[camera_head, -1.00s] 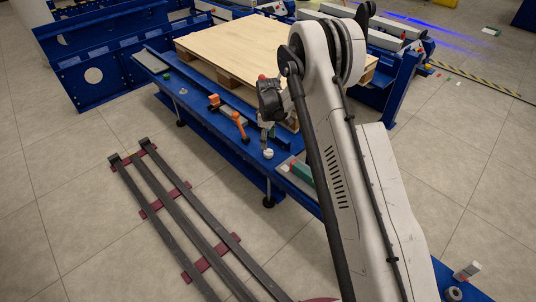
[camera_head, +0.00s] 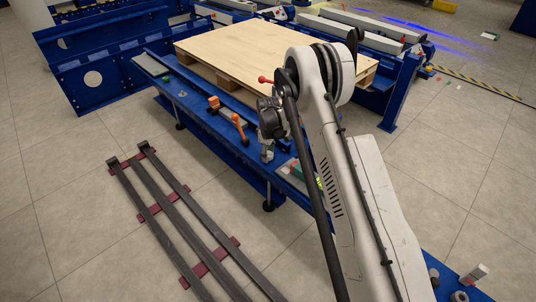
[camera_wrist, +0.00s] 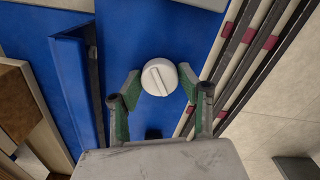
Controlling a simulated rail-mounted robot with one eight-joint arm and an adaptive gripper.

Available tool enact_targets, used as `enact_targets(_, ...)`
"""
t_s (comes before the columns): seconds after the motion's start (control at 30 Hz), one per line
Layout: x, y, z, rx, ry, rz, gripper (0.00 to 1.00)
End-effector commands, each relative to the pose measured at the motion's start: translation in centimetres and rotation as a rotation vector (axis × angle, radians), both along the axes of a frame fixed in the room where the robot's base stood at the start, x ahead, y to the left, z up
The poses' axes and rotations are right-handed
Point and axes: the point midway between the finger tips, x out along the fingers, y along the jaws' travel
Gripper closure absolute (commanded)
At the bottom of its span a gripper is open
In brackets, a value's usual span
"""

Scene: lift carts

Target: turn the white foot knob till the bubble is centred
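The white foot knob (camera_wrist: 159,77) shows in the wrist view as a round cap with a raised bar across it, above the blue bench surface. My gripper (camera_wrist: 160,82) is open, with one green-padded finger on each side of the knob and a visible gap beside it. I cannot tell how far the fingertips are above or level with it. In the head view my gripper (camera_head: 267,152) points down over the front edge of the blue bench (camera_head: 205,122) and hides the knob. I cannot make out a bubble in either view.
A wooden pallet board (camera_head: 245,48) lies on the bench behind my gripper. Orange handles (camera_head: 239,122) stand on the bench to the left. Dark rails with maroon cross pieces (camera_head: 180,215) lie on the floor in front. A blue rail (camera_wrist: 78,85) runs left of the knob.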

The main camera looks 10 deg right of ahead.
Motion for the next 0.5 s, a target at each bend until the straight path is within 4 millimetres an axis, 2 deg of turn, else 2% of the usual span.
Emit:
enact_targets(0.03,0.0,0.0,0.01,0.0,0.0,0.0,0.71)
enact_targets(0.2,0.0,0.0,0.01,0.0,0.0,0.0,0.92)
enact_targets(0.5,0.01,-0.01,0.01,0.0,0.0,-0.048,0.92)
